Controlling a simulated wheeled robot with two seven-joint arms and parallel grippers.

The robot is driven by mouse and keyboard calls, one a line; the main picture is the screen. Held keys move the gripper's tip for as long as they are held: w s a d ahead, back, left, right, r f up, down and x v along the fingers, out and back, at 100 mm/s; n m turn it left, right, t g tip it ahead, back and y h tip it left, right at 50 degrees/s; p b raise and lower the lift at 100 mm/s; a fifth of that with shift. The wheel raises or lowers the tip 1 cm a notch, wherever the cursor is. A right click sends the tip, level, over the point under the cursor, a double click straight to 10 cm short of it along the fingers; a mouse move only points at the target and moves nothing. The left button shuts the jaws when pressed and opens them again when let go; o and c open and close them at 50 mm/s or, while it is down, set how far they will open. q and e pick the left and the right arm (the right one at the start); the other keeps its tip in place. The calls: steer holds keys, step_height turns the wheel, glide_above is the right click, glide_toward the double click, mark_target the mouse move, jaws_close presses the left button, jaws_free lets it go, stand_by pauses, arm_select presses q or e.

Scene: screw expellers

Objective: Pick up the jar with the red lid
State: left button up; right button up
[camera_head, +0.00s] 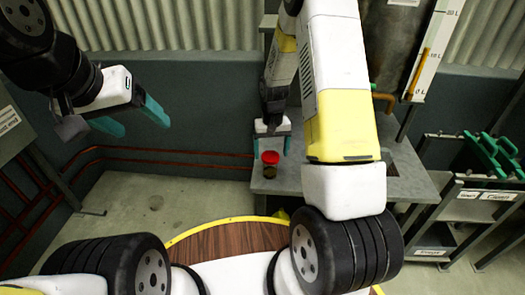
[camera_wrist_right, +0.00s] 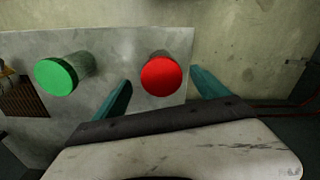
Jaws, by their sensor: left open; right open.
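The jar with the red lid (camera_head: 270,158) stands near the left edge of a grey bench (camera_head: 297,187); its body looks brownish. In the right wrist view its red lid (camera_wrist_right: 162,75) shows between the teal fingers, and its body is mostly hidden under the lid. My right gripper (camera_head: 271,146) is open and empty, with its fingers pointing down on either side of the jar; I cannot tell whether they touch it. My left gripper (camera_head: 142,127) is open and empty, in the air at the left, far from the bench.
A jar with a green lid (camera_wrist_right: 58,76) stands on the bench to the left of the red-lidded one in the right wrist view. Red pipes (camera_head: 175,153) run along the wall.

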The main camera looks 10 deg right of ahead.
mark_target(270, 168)
step_height(270, 168, down, 9)
steer(key=shift+a+f, duration=0.1)
steer(key=shift+f, duration=0.1)
stand_by(0.3)
steer(key=shift+c, duration=0.4)
steer(key=c, duration=1.4)
steer(key=shift+c, duration=0.4)
steer(key=shift+r, duration=0.2)
